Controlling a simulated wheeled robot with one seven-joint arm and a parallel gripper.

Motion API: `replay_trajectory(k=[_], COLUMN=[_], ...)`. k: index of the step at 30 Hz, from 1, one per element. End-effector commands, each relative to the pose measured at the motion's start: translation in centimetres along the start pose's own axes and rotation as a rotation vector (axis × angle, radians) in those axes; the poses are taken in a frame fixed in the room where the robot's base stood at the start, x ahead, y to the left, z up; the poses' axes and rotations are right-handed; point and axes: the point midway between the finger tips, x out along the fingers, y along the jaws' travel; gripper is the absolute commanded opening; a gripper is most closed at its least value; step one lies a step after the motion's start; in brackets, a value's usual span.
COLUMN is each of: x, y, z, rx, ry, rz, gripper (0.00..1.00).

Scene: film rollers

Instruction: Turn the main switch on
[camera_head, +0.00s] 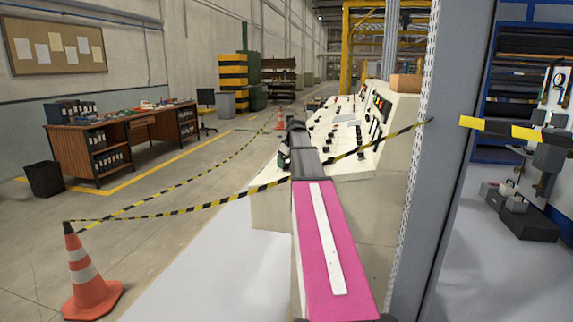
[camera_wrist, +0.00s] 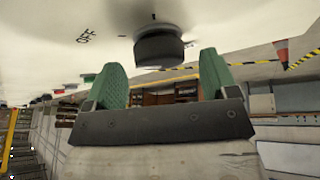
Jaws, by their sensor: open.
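A black round knob (camera_wrist: 160,46), which looks like the main switch, sticks out from a pale console panel in the wrist view. An "OFF" label (camera_wrist: 86,37) is printed to its left, and a short dark mark is above it. My gripper (camera_wrist: 162,72) is open, with one green finger on each side of the knob's lower end. Gaps show between the knob and both fingers. In the head view my gripper (camera_head: 284,157) is at the near left edge of the cream control console (camera_head: 340,140). My own arm partly hides it, and the knob cannot be made out there.
Yellow-black tape (camera_head: 180,211) runs from an orange cone (camera_head: 88,275) towards the console. A grey pillar (camera_head: 455,150) stands close on the right. A brown desk (camera_head: 125,135) is at the left. The floor between desk and console is mostly clear.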

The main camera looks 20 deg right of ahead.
Motion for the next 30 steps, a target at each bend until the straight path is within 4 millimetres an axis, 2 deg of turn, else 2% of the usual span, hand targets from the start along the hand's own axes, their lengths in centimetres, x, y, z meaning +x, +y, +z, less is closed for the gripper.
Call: replay_trajectory(k=[6, 14, 15, 17, 19, 30], x=[1.41, 1.49, 1.49, 1.49, 1.49, 1.47], y=[0.02, 0.01, 0.01, 0.01, 0.01, -0.07], z=[0.00, 0.02, 0.02, 0.02, 0.02, 0.08], rx=[0.000, 0.000, 0.000, 0.000, 0.000, 0.030], ry=[0.000, 0.000, 0.000, 0.000, 0.000, -0.001], rz=[0.000, 0.001, 0.001, 0.001, 0.000, 0.021], gripper=[0.80, 0.80, 0.73, 0.54, 0.31, 0.30])
